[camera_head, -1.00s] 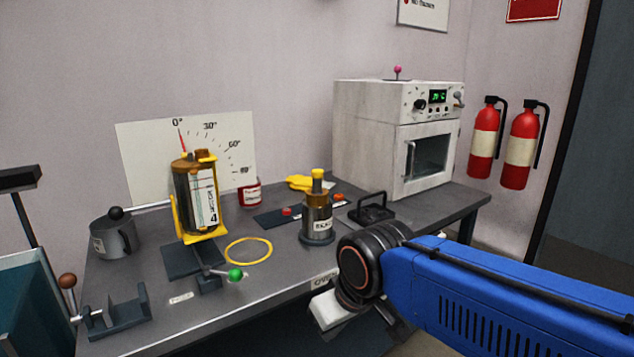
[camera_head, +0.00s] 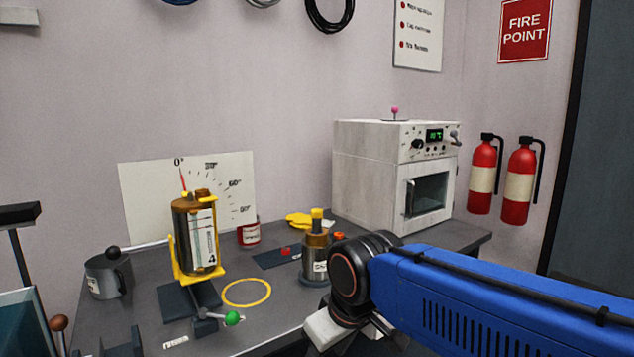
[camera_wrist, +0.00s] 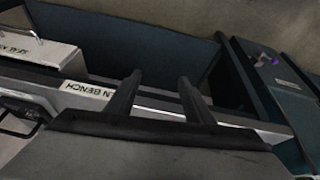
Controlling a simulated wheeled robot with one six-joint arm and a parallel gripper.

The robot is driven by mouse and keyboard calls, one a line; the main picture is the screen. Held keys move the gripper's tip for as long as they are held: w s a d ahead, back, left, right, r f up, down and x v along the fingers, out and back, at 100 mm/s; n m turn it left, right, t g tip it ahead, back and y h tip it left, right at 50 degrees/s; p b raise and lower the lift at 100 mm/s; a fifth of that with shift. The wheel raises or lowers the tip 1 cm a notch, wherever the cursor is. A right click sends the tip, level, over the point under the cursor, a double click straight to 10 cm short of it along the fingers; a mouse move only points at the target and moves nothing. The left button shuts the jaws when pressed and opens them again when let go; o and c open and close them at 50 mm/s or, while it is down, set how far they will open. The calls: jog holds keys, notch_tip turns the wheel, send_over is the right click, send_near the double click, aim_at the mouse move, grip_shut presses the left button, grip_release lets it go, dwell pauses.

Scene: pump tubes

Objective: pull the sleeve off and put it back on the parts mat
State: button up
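A steel cylinder (camera_head: 314,262) with a label stands upright on the bench, with a brass-coloured collar (camera_head: 317,240) and a yellow top (camera_head: 317,218). I cannot tell which of these pieces is the sleeve. A dark flat mat (camera_head: 268,260) with a small red piece on it lies to the left of the cylinder; it appears to be the parts mat. My gripper (camera_wrist: 160,95) shows in the wrist view with its two fingers apart and nothing between them.
An amber canister (camera_head: 195,235) sits in a yellow cradle before a dial board (camera_head: 140,190). A yellow ring (camera_head: 247,292), a grey pot (camera_head: 108,272) and a red tin (camera_head: 249,232) are on the bench. A white oven (camera_head: 370,170) stands at the back right.

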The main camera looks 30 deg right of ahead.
jog(key=w+d+r+n+g, duration=0.1)
jog(key=w+d+r+n, duration=0.25)
jog(key=w+r, duration=0.45)
jog(key=w+d+r+n+g, duration=0.15)
jog(key=w+r+n, duration=0.35)
jog(key=r, duration=0.6)
notch_tip(320, 180, up, 13)
jog(key=n+g, duration=0.2)
jog(key=n, duration=0.7)
send_over(317, 210)
jog(key=shift+m, duration=0.25)
notch_tip(317, 210, down, 18)
jog(key=shift+r, duration=0.2)
jog(key=shift+c, duration=0.3)
grip_shut()
jog(key=shift+r, duration=0.75)
jog(key=shift+r, duration=2.1)
